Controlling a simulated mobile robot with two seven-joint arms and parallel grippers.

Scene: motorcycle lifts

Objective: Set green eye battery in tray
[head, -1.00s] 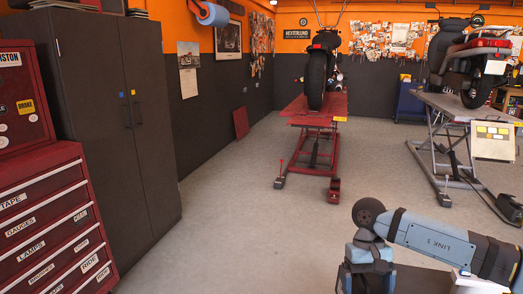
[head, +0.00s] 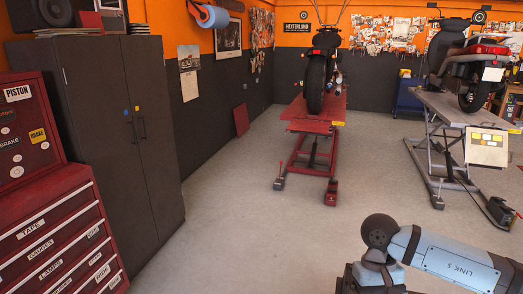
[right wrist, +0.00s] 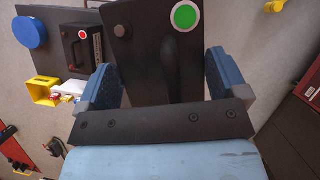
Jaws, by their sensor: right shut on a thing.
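The green eye battery (right wrist: 150,45) is a dark block with a round green disc ringed in white, in the right wrist view. My left gripper is not in view. I cannot make out the tray for certain in either view.
In the right wrist view, a red-eyed battery (right wrist: 82,48), a blue disc (right wrist: 30,32) and a yellow bin (right wrist: 43,91) lie at left. A red lift (head: 308,160) and a grey lift (head: 440,150) carry motorcycles. A cabinet (head: 110,130) and red tool chest (head: 60,235) stand left. Floor between is clear.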

